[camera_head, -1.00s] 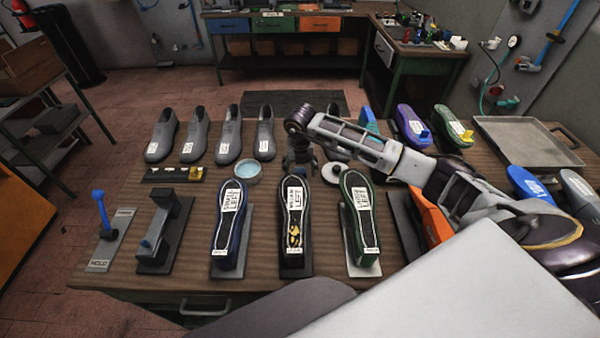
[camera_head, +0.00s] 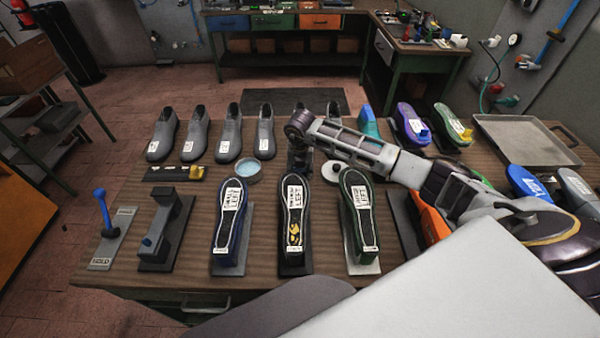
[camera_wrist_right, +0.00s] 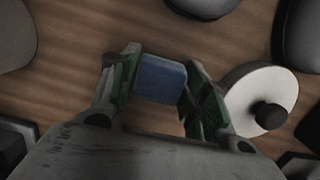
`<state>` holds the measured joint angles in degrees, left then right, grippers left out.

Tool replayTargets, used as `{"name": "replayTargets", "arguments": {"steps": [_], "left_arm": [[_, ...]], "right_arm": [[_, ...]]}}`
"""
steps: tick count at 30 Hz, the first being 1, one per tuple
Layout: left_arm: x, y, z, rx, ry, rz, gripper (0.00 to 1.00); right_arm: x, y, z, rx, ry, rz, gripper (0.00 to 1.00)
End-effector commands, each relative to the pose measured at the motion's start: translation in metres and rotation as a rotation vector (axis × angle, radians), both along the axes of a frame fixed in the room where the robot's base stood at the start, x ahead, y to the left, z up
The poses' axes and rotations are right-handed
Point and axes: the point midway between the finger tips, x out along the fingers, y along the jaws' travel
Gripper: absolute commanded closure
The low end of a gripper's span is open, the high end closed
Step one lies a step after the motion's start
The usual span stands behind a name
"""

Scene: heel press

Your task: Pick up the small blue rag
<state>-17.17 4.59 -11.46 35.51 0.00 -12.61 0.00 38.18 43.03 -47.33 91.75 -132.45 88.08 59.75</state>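The small blue rag (camera_wrist_right: 160,80) shows in the right wrist view as a blue, block-like piece between the two fingers of my right gripper (camera_wrist_right: 162,78). The left finger borders one edge of the rag, and the right finger is close to the other edge. I see no clear grip on it. In the head view my right gripper (camera_head: 301,160) points down over the middle of the bench, behind the row of upturned soles. The rag is hidden there by the gripper and arm. My left gripper is not in view.
A white disc with a black knob (camera_wrist_right: 262,98) lies close beside the right finger. Grey shoes (camera_head: 228,135) stand behind the gripper. A round tin (camera_head: 248,170) is to its left. Mounted soles (camera_head: 295,225) stand in front. A metal tray (camera_head: 525,140) lies at right.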

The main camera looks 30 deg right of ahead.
Motion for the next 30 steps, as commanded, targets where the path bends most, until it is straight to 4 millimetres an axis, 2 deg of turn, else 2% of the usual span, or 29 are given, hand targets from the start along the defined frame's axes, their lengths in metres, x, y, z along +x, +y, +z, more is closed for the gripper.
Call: {"name": "replayTargets", "arguments": {"steps": [1,3,5,17,23,30], "left_arm": [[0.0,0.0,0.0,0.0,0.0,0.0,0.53],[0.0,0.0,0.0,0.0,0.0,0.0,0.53],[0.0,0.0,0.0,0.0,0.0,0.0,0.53],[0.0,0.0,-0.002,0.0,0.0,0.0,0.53],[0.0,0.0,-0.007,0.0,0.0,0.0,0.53],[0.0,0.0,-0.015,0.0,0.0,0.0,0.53]], "right_arm": [[0.0,0.0,0.0,0.0,0.0,0.0,0.65],[0.0,0.0,0.0,0.0,0.0,0.0,0.74],[0.0,0.0,0.0,0.0,0.0,0.0,0.78],[0.0,0.0,0.008,0.0,-0.001,0.0,0.78],[0.001,0.0,0.029,0.0,-0.003,0.001,0.78],[0.001,0.0,0.064,0.0,-0.004,0.0,0.78]]}}
